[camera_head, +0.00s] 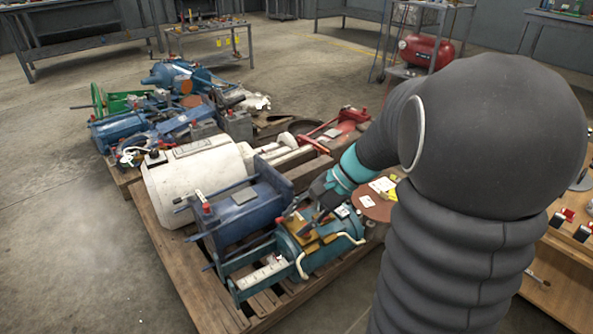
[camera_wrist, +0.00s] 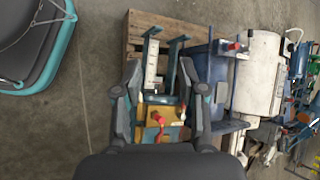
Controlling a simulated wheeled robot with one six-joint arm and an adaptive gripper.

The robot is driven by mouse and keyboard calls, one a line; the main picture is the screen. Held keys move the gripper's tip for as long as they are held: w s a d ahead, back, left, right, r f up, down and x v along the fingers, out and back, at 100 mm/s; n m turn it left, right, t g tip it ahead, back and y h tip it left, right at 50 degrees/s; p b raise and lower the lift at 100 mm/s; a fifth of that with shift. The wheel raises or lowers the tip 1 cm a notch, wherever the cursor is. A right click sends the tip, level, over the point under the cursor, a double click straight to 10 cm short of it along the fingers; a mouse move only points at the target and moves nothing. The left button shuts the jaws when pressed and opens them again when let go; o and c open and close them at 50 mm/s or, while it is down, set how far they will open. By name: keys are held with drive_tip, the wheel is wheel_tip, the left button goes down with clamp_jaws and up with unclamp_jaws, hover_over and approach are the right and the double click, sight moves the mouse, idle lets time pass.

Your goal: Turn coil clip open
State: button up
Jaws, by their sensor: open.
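A teal machine (camera_head: 345,238) lies on the front pallet, with a brass-coloured block (camera_head: 308,246) on top. In the wrist view, the block (camera_wrist: 178,116) carries a small red lever-like part (camera_wrist: 158,120), which may be the coil clip; I cannot tell its position for certain. My gripper (camera_head: 318,203) is above the block, pointing down at the machine. In the wrist view my gripper (camera_wrist: 160,92) is open, with one finger on each side of the block and red part, and nothing between the fingers is held. The gripper and arm partly hide the block in the head view.
A blue machine (camera_head: 243,212) and a white cylinder (camera_head: 190,183) crowd the same wooden pallet (camera_head: 188,270). More machines lie on the pallet behind. A wooden bench (camera_head: 565,285) stands at the right. Bare floor (camera_head: 70,250) is free at the left.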

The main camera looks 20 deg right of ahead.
drive_tip(key=w+d+f+m+t+y, duration=0.4)
drive_tip(key=w+d+f+m, duration=0.35)
drive_tip(key=w+d, duration=0.2)
drive_tip(key=w+d+f+m+t+h, duration=0.1)
drive_tip(key=d+f+m+t, duration=0.4)
drive_tip(key=d, duration=0.3)
drive_tip(key=w+d+f+m+t, duration=0.2)
drive_tip(key=d+f+m+t, duration=0.25)
drive_tip(key=d+f, duration=0.3)
drive_tip(key=shift+g, duration=0.35)
drive_tip(key=x, duration=0.8)
drive_tip(key=r+x, duration=0.1)
drive_tip(key=x, duration=0.4)
drive_tip(key=shift+d, duration=0.1)
